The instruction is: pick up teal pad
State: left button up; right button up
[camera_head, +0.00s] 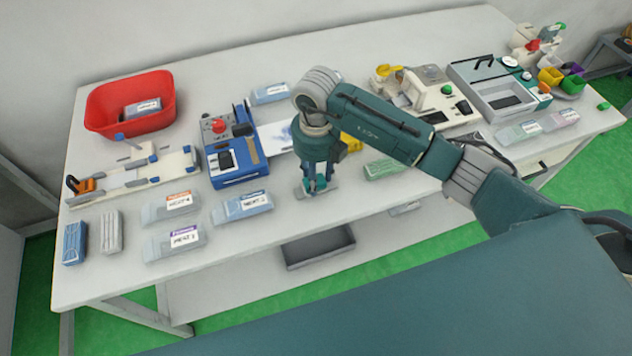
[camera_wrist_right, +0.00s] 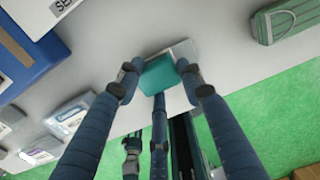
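The teal pad (camera_wrist_right: 160,74) lies at the front edge of the table, over a light grey plate (camera_wrist_right: 183,50) that shows behind and around it in the right wrist view. My right gripper (camera_head: 316,184) reaches down over it from above. Its blue fingers stand on both sides of the pad, with a third finger in front, and the fingertips are close to its edges. I cannot tell whether they touch it. In the head view the pad is mostly hidden by the fingers. My left gripper is not in view.
A green ribbed pack (camera_head: 382,169) lies to the right of the gripper. A blue device (camera_head: 238,180) and a labelled clear box (camera_head: 241,207) stand to its left. A red bin (camera_head: 105,100) is at the back left. A dark grey tray (camera_head: 318,248) sits below the tabletop.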

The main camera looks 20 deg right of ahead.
jog(key=c, duration=0.4)
jog(key=shift+r, duration=0.6)
notch_tip(320, 180, up, 19)
jog(key=b, duration=0.3)
jog(key=shift+f, duration=0.1)
